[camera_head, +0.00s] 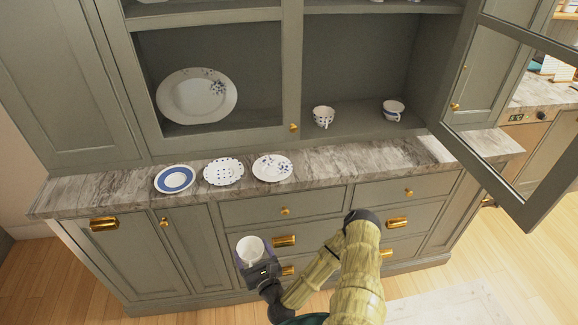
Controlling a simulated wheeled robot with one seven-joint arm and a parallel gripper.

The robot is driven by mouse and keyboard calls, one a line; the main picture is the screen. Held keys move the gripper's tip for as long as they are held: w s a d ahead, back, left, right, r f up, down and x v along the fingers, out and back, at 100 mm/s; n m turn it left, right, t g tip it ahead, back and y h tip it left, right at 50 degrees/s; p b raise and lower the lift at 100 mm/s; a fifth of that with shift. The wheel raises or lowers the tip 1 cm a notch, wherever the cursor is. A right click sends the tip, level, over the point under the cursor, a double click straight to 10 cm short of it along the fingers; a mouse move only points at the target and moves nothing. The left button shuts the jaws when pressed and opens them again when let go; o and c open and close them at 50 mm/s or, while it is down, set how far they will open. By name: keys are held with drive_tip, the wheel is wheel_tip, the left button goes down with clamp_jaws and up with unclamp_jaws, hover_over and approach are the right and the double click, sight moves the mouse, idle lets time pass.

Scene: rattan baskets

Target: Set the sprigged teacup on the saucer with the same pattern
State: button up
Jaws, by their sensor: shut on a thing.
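My gripper (258,267) is shut on a white teacup (249,252), held low in front of the drawers, below the counter. I look down into the cup's plain white inside; its outer pattern cannot be made out. A white saucer with scattered blue sprigs (272,168) lies flat on the marble counter, empty, at the right end of a row of three. The cup is apart from it, lower in the picture and slightly left.
A blue-banded saucer (174,179) and a blue-dotted saucer (223,172) lie to its left. A dotted cup (323,117) and a banded cup (392,110) stand in the cabinet. The glass door (535,125) hangs open at right. The marble counter (350,165) is bare right of the saucers.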

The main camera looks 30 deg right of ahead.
drive_tip(key=shift+d, duration=0.3)
drive_tip(key=shift+r, duration=0.1)
